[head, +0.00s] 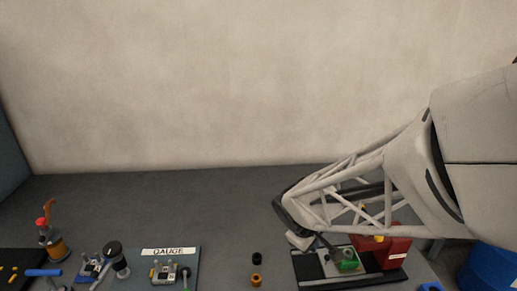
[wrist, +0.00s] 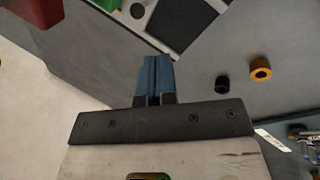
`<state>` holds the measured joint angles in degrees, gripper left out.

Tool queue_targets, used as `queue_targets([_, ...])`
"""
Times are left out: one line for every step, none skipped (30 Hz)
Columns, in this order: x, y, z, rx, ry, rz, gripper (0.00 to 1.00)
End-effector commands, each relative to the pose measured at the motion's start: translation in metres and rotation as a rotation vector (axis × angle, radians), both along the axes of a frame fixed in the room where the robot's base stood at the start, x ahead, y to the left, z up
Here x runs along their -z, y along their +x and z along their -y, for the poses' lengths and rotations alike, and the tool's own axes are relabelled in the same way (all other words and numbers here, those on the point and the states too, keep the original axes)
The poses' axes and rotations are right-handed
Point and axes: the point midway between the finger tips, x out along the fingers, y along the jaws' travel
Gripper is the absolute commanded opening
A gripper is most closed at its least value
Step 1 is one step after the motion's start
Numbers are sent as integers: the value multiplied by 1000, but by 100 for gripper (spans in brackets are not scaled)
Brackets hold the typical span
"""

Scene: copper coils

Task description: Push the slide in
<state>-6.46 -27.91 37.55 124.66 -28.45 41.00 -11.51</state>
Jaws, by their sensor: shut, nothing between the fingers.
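A low fixture with a dark base (head: 308,270) and a pale plate lies at the lower right of the head view. A green block (head: 348,265) sits on it, beside a red housing (head: 397,247). I cannot tell for certain which part is the slide. In the wrist view the fixture's dark and pale plate (wrist: 183,22) shows at the top, with a bit of the green block (wrist: 106,3) at the edge. My gripper (wrist: 157,62) is shut and empty, its blue fingers side by side. In the head view my arm partly covers the fixture; contact cannot be told.
A black ring (head: 257,258) and an orange ring (head: 256,279) stand left of the fixture. A board labelled GAUGE (head: 193,257) and several tools lie further left. A blue bin (head: 492,268) is at the far right. The table behind is clear.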

Motion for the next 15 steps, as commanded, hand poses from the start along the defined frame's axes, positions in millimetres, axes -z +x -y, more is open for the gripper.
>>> queue_targets([0,2,-5,-64,-17,-36,0])
queue_targets([0,3,-7,-107,-27,-61,0])
queue_targets([0,5,-11,-164,-41,-91,0])
queue_targets([0,5,-13,-208,-51,-115,0])
queue_targets([1,6,-15,-250,-60,-141,0])
queue_targets([1,7,-19,-307,-72,-173,0])
queue_targets([1,8,-21,-350,-81,-198,0])
queue_targets([1,9,-24,-394,-89,-221,0])
queue_targets([1,10,-27,-450,-100,-254,0])
queue_targets([1,11,-30,-491,-107,-276,0])
queue_targets([1,11,-32,-528,-113,-298,0])
queue_targets([1,12,-35,-579,-121,-327,0])
queue_targets([1,13,-37,-613,-126,-347,0])
queue_targets([1,13,-39,-645,-131,-364,0])
queue_targets([1,14,-41,-683,-135,-386,0])
